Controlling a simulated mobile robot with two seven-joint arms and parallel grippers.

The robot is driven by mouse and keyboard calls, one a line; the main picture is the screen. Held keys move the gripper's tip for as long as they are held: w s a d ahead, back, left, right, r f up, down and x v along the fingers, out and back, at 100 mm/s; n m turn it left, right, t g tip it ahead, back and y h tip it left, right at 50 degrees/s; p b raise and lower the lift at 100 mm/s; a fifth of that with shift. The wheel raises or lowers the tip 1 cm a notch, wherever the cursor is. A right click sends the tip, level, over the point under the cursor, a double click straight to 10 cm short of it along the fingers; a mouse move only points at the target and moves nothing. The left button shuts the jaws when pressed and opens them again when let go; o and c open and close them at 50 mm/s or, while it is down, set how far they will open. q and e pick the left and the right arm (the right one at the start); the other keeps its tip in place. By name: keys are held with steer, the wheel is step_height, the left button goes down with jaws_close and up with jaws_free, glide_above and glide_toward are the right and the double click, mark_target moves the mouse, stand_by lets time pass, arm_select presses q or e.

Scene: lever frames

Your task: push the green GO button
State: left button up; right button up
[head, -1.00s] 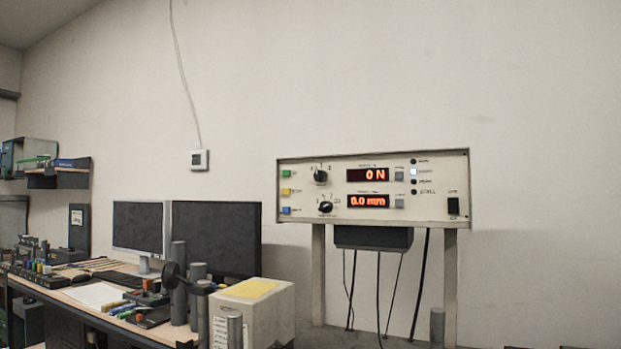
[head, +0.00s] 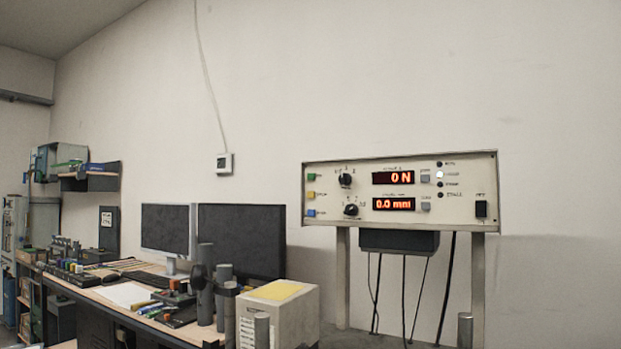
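The green button (head: 311,177) is the top one of three small buttons at the left side of a cream control panel (head: 460,212). Its label is too small to read. A yellow button (head: 311,194) and a blue button (head: 311,212) sit below it. The panel has two knobs beside the buttons and two red displays, reading "0 N" (head: 394,177) and "0.0 mm" (head: 394,204). Neither of my grippers shows in the head view.
The panel stands on two posts (head: 343,280) before a bare wall, with cables hanging below. Left of it are a white box (head: 300,322) with a yellow top, dark cylinders (head: 205,285), two monitors (head: 166,230) and a cluttered workbench (head: 130,315).

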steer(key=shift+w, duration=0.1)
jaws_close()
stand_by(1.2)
